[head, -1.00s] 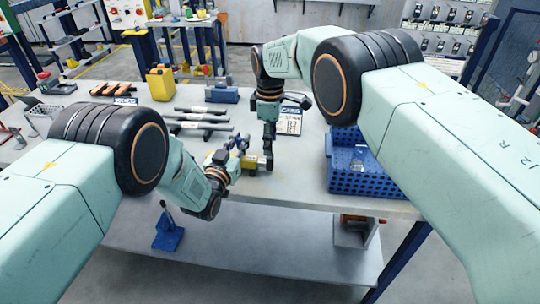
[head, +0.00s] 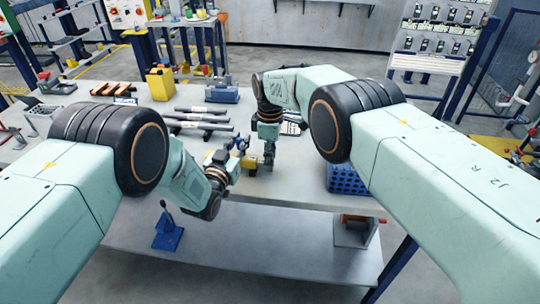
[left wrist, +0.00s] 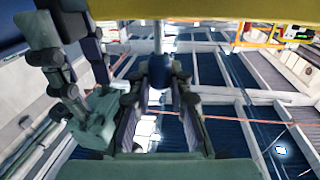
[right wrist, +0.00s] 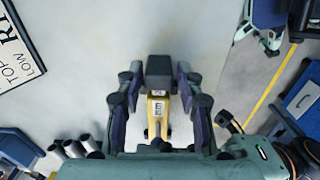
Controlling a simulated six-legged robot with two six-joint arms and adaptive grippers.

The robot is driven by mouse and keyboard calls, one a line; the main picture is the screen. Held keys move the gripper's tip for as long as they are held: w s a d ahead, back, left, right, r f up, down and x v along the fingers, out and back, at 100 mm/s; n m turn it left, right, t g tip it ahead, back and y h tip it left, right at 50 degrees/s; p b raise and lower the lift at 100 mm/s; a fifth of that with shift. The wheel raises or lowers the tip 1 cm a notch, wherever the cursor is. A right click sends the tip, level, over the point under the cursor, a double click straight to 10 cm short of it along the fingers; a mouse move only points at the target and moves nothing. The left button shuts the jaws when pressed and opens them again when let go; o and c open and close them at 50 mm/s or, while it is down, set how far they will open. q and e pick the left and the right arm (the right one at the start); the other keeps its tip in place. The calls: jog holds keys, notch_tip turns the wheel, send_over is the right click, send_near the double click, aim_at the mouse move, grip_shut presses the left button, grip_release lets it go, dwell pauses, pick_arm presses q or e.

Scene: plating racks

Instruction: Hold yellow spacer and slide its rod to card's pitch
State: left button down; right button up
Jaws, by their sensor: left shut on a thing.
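The yellow spacer (right wrist: 157,106) shows in the right wrist view as a narrow yellow body with small labels and a dark block (right wrist: 158,71) at its far end. My left gripper (head: 240,148) is shut on the spacer above the table's front part; the grip itself is mostly hidden. My right gripper (head: 268,162) points down just right of it, fingers apart, with the dark block between its fingertips and narrow gaps beside it. Whether that block belongs to the rod, I cannot tell. The printed card (right wrist: 18,50) lies left in the right wrist view.
A blue perforated basket (head: 348,180) stands right of my grippers, partly behind my right arm. Grey bars (head: 205,122), a yellow container (head: 160,83) and a blue box (head: 222,94) are farther back. The table's front edge is close.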

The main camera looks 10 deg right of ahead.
pick_arm(q)
jog(key=shift+s+f, duration=0.1)
jog(key=shift+f, duration=0.2)
pick_arm(e)
grip_shut()
jog(key=shift+s+d, duration=0.4)
jog(key=shift+d, duration=0.8)
jog(key=shift+s+d, duration=0.45)
jog(key=shift+d, duration=0.75)
jog(key=shift+s+d, duration=0.4)
jog(key=shift+d, duration=0.8)
jog(key=shift+o, duration=2)
grip_release()
